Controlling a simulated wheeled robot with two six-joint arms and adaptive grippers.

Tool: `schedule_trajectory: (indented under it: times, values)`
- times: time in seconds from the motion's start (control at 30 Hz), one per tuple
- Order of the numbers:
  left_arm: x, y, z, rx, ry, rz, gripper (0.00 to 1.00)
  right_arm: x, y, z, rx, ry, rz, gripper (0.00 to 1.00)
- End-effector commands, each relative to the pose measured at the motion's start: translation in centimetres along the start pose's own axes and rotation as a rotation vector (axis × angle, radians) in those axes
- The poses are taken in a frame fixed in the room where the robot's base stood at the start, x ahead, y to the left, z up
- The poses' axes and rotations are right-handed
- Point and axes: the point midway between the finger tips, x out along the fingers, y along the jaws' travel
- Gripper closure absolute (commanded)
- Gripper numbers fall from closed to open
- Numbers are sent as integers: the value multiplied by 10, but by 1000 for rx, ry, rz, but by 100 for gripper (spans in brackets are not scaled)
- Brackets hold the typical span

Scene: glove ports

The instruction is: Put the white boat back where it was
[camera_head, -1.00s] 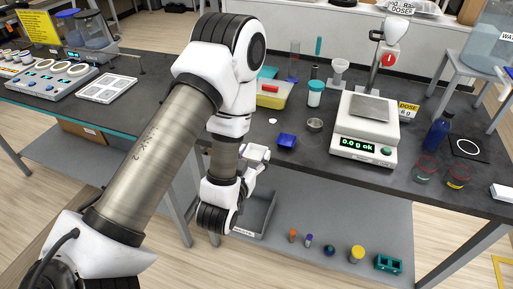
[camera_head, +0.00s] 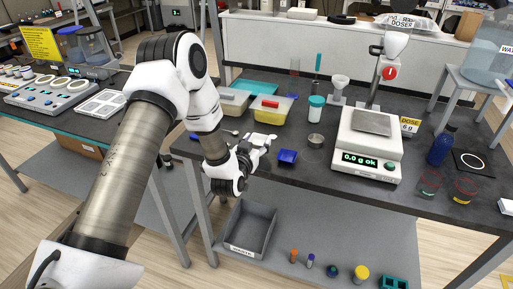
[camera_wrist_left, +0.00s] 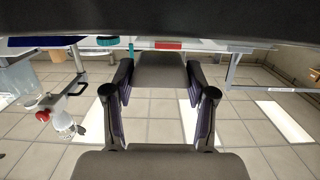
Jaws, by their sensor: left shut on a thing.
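The white boat (camera_head: 261,139) shows in the head view as a small pale shape at the tip of my left gripper (camera_head: 254,150). The gripper is shut on it, over or at the front edge of the dark table, left of the blue boat (camera_head: 287,157). The gripper partly hides the white boat, and I cannot tell whether it touches the table top. In the left wrist view the two sides of my left gripper (camera_wrist_left: 160,110) show, but I cannot make out the boat. My right gripper is not in view.
A yellow tub (camera_head: 271,108) stands behind the gripper. A grey bin (camera_head: 234,248) is on the lower shelf. The table front between the blue boat and balance looks clear.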

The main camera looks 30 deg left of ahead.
Motion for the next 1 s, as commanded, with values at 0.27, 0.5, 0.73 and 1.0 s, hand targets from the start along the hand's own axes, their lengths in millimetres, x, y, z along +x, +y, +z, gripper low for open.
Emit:
schedule_trajectory:
  times: [0.27, 0.5, 0.73, 1.0]
  values:
    - [5, 0, 33, 0, -1, 0, 59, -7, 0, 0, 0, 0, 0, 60]
    - [5, 0, 37, 0, -1, 0, 59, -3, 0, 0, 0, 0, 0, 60]
    - [5, 0, 36, 0, -1, 0, 19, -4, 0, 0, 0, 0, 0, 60]
    - [3, 0, 31, -1, -2, 0, 19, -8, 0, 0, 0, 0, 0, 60]
